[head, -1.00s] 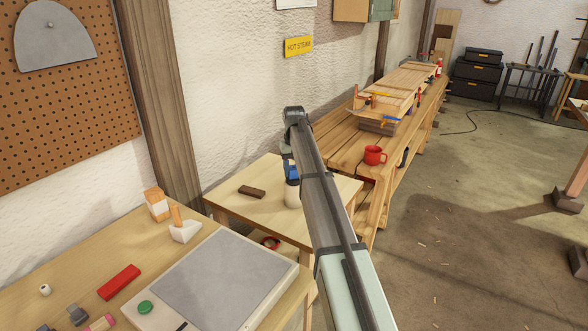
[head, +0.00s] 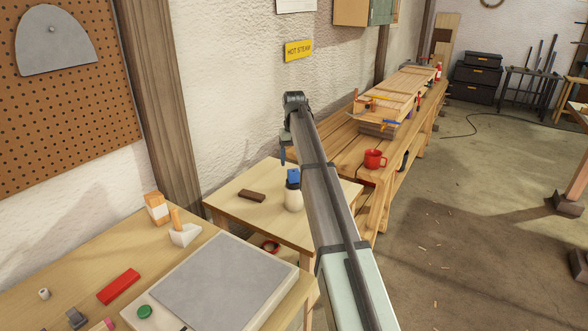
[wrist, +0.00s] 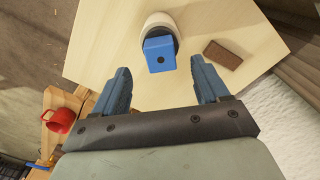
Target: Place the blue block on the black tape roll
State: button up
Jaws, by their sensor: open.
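The blue block (head: 293,175) sits on top of a white, rounded container (head: 293,200) on the small light wooden table. A dark ring, seemingly the black tape roll (head: 292,186), shows between them; the block hides most of it. In the wrist view the blue block (wrist: 160,54) lies ahead of and between the fingertips of my gripper (wrist: 160,66), with clear gaps on both sides. The white container (wrist: 158,20) and dark rim show behind it. My gripper is open and empty. In the head view its fingers (head: 283,154) are left of and above the block, partly hidden by my arm.
A brown block (head: 251,196) lies left of the container on the small table (head: 232,208). A red mug (head: 375,159) stands on the long bench to the right. The front bench holds a grey plate (head: 225,280) and small items. The small table's left part is mostly clear.

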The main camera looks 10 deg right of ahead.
aim_at(294, 172)
jog(key=shift+r, duration=3)
